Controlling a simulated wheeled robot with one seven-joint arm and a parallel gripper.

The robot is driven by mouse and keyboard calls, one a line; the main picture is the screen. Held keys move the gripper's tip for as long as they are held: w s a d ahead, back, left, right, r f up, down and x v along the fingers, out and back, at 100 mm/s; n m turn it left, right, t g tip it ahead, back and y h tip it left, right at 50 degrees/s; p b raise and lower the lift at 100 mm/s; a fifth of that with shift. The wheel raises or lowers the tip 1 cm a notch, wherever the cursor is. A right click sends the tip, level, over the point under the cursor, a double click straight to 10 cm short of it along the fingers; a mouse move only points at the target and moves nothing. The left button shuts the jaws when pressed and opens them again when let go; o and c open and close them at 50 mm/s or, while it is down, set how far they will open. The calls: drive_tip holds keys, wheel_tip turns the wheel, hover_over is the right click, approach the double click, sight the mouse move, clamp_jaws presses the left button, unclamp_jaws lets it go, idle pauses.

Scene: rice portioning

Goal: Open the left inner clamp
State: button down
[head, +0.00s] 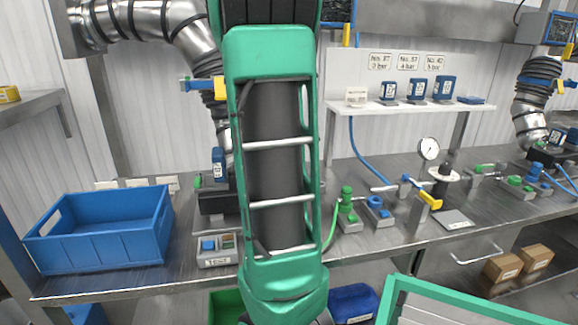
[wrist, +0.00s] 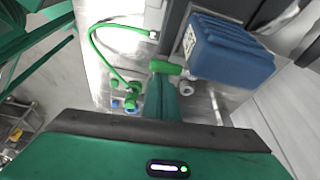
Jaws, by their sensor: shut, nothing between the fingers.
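In the wrist view, a short green handle (wrist: 165,67) sits beside a ribbed blue block (wrist: 228,48) with a white label; it looks like the left inner clamp. My gripper (wrist: 162,98) is shut and empty, its green fingers pointing at this handle and ending close to it. I cannot tell whether they touch. In the head view, the left station shows a blue labelled block (head: 218,163) on a black base (head: 213,203), with a green part (head: 197,181) on its left. My arm hides the inner side of this station and my gripper there.
A green hose (wrist: 97,42) curves to small green and blue valves left of my fingers. A gauge (head: 428,149) and a shelf (head: 410,107) are to the right.

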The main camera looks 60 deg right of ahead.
wheel_tip(320, 180, up, 9)
drive_tip(key=shift+s+d+r, duration=0.2)
idle(0.6)
drive_tip(key=s+a+f+n+t+y, duration=0.1)
drive_tip(key=a+f+n, duration=0.4)
drive_tip(key=a, duration=0.4)
drive_tip(key=s+a+f+n+y, duration=0.1)
drive_tip(key=a+f+n, duration=0.4)
drive_tip(key=a+n, duration=0.3)
drive_tip(key=s+a+f+n+t, duration=0.1)
drive_tip(key=a+f+n, duration=0.4)
drive_tip(key=a, duration=0.7)
drive_tip(key=shift+s+a+f+n+t+y, duration=0.25)
drive_tip(key=shift+s+n+y, duration=0.2)
drive_tip(key=shift+n, duration=0.75)
